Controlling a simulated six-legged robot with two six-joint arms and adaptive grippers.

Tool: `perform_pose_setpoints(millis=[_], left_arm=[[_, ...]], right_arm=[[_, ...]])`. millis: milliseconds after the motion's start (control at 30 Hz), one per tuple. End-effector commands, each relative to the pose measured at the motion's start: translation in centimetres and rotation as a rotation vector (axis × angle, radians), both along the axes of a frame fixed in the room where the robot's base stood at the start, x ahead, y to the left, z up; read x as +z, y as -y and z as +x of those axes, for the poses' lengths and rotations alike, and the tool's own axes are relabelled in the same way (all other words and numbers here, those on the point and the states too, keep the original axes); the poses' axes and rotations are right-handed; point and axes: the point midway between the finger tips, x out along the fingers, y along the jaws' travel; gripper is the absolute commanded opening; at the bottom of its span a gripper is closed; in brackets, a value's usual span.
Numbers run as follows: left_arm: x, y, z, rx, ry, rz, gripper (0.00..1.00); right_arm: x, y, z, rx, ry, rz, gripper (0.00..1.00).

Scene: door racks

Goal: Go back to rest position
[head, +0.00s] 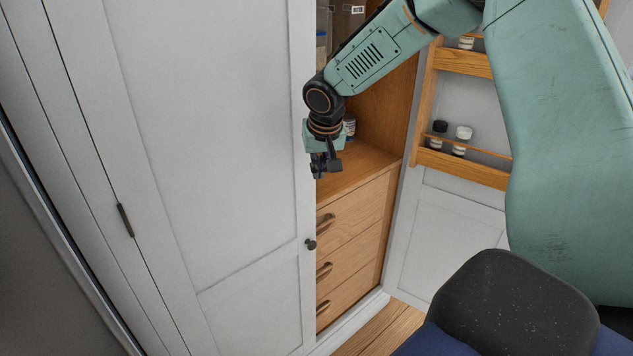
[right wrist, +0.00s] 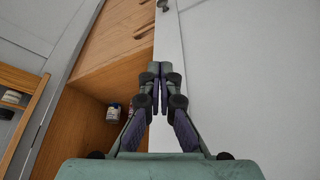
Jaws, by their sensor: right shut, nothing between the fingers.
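My right gripper (head: 318,172) hangs in front of the gap between the white cupboard door (head: 215,130) and the wooden cabinet inside. It is shut and empty, with its fingers pointing down in the head view. In the right wrist view its fingertips (right wrist: 159,70) meet, close to the edge of the white door (right wrist: 240,75) in that picture. My right arm reaches in from the upper right. My left gripper is not in the head view.
The left door has a dark round knob (head: 310,244). Wooden drawers (head: 350,225) lie behind it. The open right door (head: 460,215) carries wooden racks (head: 462,168) with a black-capped jar (head: 438,135) and a white-capped jar (head: 462,139). A small jar (right wrist: 113,114) stands on the cabinet shelf.

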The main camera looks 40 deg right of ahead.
Motion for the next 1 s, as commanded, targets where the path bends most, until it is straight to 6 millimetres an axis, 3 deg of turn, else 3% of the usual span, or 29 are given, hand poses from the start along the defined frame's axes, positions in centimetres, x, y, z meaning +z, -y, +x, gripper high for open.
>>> perform_pose_setpoints(millis=[200,500,667,767,833,967,1000], left_arm=[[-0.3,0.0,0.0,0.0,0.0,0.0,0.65],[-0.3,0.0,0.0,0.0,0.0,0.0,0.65],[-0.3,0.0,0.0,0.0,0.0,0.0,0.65],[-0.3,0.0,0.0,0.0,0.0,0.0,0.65],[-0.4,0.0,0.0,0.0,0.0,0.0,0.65],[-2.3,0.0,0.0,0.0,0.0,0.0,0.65],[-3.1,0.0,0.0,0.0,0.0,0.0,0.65]], right_arm=[[1.8,0.0,-0.9,-0.001,0.0,0.0,0.0],[2.2,0.0,-1.2,0.001,-0.001,-0.001,0.0],[2.5,-0.7,-0.1,0.081,0.044,0.004,0.0],[2.2,-3.7,1.2,0.179,0.134,0.071,0.0],[1.8,-6.8,1.8,0.25,0.203,0.125,0.0],[-3.3,-12.5,0.8,0.345,0.265,0.196,0.0],[-5.7,-14.1,0.0,0.363,0.27,0.209,0.0]])
